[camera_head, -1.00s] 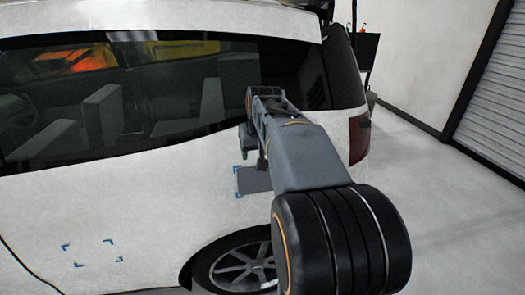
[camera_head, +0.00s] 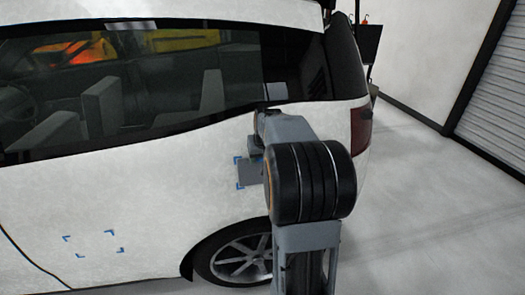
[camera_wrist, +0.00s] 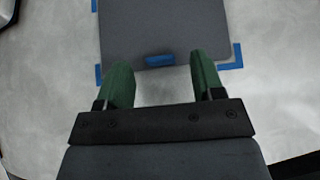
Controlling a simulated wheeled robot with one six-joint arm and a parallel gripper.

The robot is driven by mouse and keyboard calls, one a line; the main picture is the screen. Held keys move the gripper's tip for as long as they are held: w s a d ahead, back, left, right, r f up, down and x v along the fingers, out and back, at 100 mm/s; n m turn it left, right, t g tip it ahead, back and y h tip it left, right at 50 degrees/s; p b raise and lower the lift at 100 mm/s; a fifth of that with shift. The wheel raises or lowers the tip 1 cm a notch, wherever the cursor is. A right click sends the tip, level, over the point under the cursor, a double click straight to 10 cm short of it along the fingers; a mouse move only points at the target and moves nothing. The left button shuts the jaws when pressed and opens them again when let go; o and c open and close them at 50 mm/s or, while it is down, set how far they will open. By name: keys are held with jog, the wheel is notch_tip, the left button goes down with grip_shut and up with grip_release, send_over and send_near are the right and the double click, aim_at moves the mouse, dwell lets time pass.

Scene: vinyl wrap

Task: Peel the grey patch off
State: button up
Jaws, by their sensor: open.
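The grey patch (camera_head: 249,171) is on the white side panel of the car, above the rear wheel, with blue corner marks around it. In the wrist view the grey patch (camera_wrist: 165,27) fills the top middle. A small blue tab (camera_wrist: 159,60) sits at its near edge. My gripper (camera_wrist: 160,76) is open, its two green fingers apart on either side of the tab and just short of it. Nothing is between the fingers. In the head view my arm hides the gripper's fingers and part of the patch's right side.
The white car (camera_head: 130,195) fills the left and middle. A second set of blue corner marks (camera_head: 94,244) on its lower left panel frames bare surface. The rear wheel (camera_head: 236,257) is below the patch. Open floor (camera_head: 430,215) lies to the right.

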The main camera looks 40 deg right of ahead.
jog(key=shift+w+d+f, duration=0.1)
jog(key=shift+w+f, duration=0.1)
jog(key=shift+f, duration=0.35)
jog(key=c, duration=1.1)
jog(key=shift+s+a+r, duration=0.15)
jog(key=shift+s+a, duration=0.1)
jog(key=shift+s, duration=0.35)
jog(key=shift+c, duration=0.2)
jog(key=s+a+r+b, duration=0.1)
jog(key=s+a, duration=0.1)
jog(key=s, duration=0.4)
jog(key=shift+a+r+b, duration=0.25)
jog(key=shift+a+b, duration=0.05)
jog(key=shift+a, duration=0.05)
dwell(0.6)
jog(key=shift+s, duration=0.1)
dwell(0.5)
